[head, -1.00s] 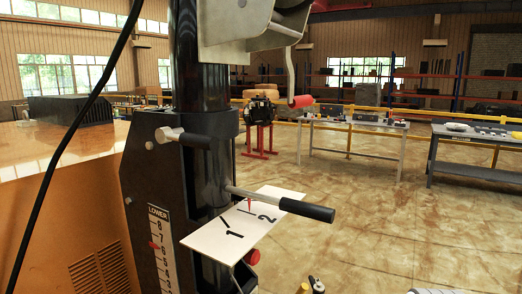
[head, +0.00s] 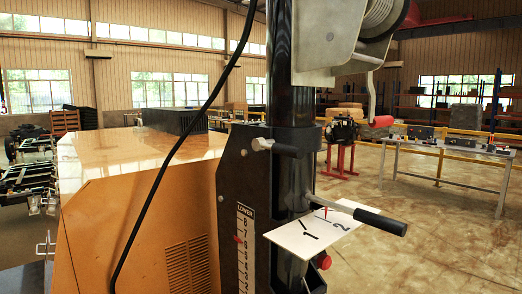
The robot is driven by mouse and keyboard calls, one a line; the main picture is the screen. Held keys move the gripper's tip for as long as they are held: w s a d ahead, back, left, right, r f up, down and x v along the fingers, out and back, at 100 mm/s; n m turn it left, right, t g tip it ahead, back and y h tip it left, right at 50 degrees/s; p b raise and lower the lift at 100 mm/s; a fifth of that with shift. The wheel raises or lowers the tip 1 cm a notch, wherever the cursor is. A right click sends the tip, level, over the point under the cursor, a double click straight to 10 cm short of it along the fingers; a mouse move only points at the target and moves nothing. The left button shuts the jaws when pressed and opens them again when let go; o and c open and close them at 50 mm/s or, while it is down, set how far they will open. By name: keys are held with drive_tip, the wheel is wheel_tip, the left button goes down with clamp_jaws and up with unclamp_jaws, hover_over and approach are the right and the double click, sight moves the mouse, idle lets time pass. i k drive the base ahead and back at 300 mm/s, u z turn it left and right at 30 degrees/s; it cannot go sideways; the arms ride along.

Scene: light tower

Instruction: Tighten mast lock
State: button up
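The black mast (head: 293,80) stands upright right of centre in the head view. A lever with a black grip (head: 382,222) sticks out from it to the right, over a white plate (head: 301,238) marked 1 and 2. A small red pointer stands at the plate. Higher up, a handle with a light metal end (head: 262,144) sits across the mast collar. A red knob (head: 322,261) shows below the plate. The frames do not label which of these is the mast lock. My gripper is not in view.
An orange cabinet (head: 150,215) with a shiny top stands left of the mast. A black cable (head: 180,140) hangs in front of it. A winch with a red-gripped crank (head: 382,121) is at the upper right. Open floor (head: 440,240) lies to the right, before a workbench.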

sight(259, 144)
drive_tip(key=u, duration=0.15)
drive_tip(key=k, duration=0.95)
drive_tip(key=u, duration=0.2)
drive_tip(key=i, duration=1)
drive_tip(key=z, duration=0.55)
drive_tip(key=k, duration=0.85)
drive_tip(key=u, duration=0.25)
drive_tip(key=i, duration=0.5)
drive_tip(key=u, duration=0.1)
